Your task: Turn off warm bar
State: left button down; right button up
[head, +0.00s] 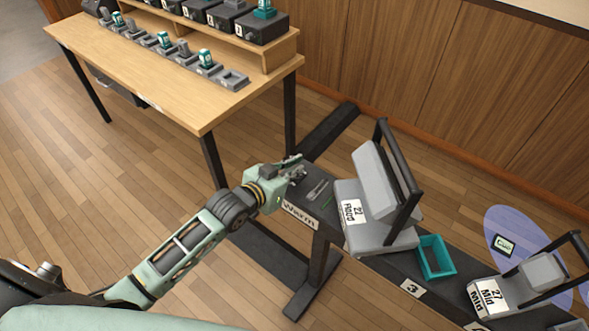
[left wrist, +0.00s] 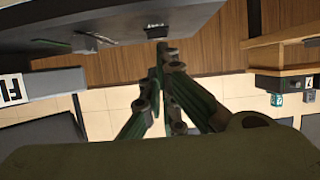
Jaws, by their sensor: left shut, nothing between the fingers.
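The label reading "Warm" (head: 299,214) is on the front edge of a long dark bench, at its left end. Behind the label, a small grey slider-like piece (head: 318,190) lies on the dark top. My left gripper (head: 298,171) is just left of and beyond that piece, at the bench's end. Its fingers are shut and empty; they also show in the left wrist view (left wrist: 163,58), close to a dark surface. Whether they touch anything is unclear. The gripper partly hides the bench end. My right gripper is not in view.
Right along the bench stand a grey lamp unit labelled "Flood" (head: 377,195), a teal tray (head: 436,257) and a unit labelled "27 Mid" (head: 497,296). A wooden desk (head: 150,75) with small grey and teal devices stands at the back left. Open floor lies left of the bench.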

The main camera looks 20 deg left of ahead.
pick_arm(q)
jog(key=shift+s+f, duration=0.1)
jog(key=shift+f, duration=0.05)
jog(key=shift+s+a+f, duration=0.1)
jog(key=shift+f, duration=0.2)
jog(key=shift+w+d+r+p, duration=0.3)
jog(key=shift+w+r+p, duration=0.05)
jog(key=shift+w, duration=0.35)
jog(key=shift+r, duration=0.1)
